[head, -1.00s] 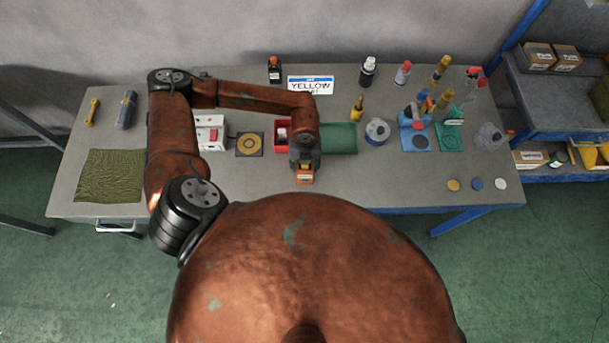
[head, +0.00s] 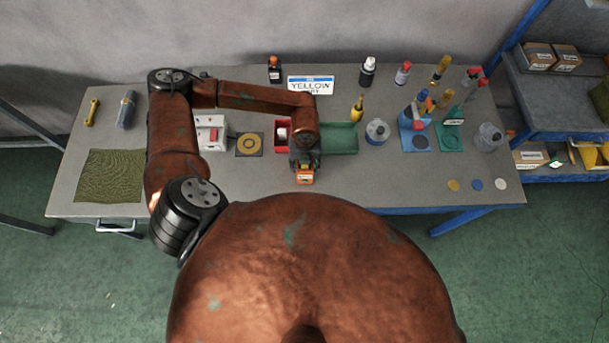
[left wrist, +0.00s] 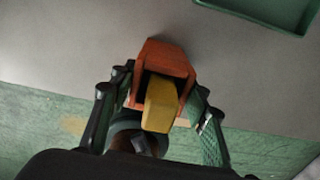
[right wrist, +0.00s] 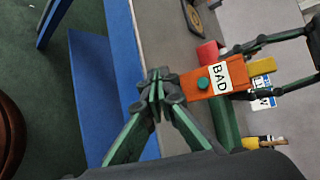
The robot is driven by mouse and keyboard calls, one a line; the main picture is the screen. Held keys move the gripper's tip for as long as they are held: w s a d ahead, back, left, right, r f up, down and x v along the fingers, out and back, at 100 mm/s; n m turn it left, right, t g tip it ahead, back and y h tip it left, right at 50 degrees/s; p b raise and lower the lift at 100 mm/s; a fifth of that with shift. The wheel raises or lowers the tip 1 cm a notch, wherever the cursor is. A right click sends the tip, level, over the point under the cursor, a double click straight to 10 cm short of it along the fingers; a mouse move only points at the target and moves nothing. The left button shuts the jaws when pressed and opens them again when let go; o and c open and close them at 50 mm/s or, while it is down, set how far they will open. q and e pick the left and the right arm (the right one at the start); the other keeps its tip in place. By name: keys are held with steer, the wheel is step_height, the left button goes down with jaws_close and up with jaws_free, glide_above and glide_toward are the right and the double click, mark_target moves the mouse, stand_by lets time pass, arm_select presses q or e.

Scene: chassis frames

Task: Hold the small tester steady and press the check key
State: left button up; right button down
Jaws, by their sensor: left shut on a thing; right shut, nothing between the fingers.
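The small tester (head: 304,177) is an orange block with a yellow end, held above the front part of the table. My left gripper (head: 305,160) is shut on it; in the left wrist view its fingers flank the orange body (left wrist: 165,60) and yellow end. In the right wrist view, the tester shows a white label reading BAD (right wrist: 219,78) and a round green key (right wrist: 203,84). My right gripper (right wrist: 160,88) is shut and empty, its tips beside the tester's end near the key. I cannot tell whether they touch it. The head view does not show my right gripper.
Behind the tester are a red bin (head: 278,147) and a green tray (head: 340,138). A white box with a red switch (head: 211,133) stands left. Bottles and tools crowd the right side. Three small discs lie at the front right; the table front around them is clear.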

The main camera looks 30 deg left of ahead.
steer(key=shift+w+a+r, duration=0.1)
steer(key=shift+w+a, duration=0.65)
steer(key=shift+w, duration=0.5)
steer(key=shift+w+a+f, duration=0.1)
steer(key=shift+w+a, duration=0.7)
steer(key=shift+w, duration=0.5)
steer(key=shift+w+a+r, duration=0.1)
steer(key=shift+w+a, duration=0.65)
steer(key=shift+w, duration=0.5)
steer(key=shift+w+a, duration=0.15)
steer(key=shift+w, duration=0.2)
steer(key=shift+w+a, duration=0.25)
steer(key=shift+w, duration=0.15)
steer(key=shift+s+d, duration=0.45)
steer(key=shift+s, duration=0.3)
steer(key=shift+s+d, duration=0.4)
steer(key=shift+s, duration=0.35)
steer(key=shift+s+d, duration=0.45)
steer(key=shift+s, duration=0.25)
steer(key=shift+s+d, duration=0.4)
steer(key=shift+s, duration=0.35)
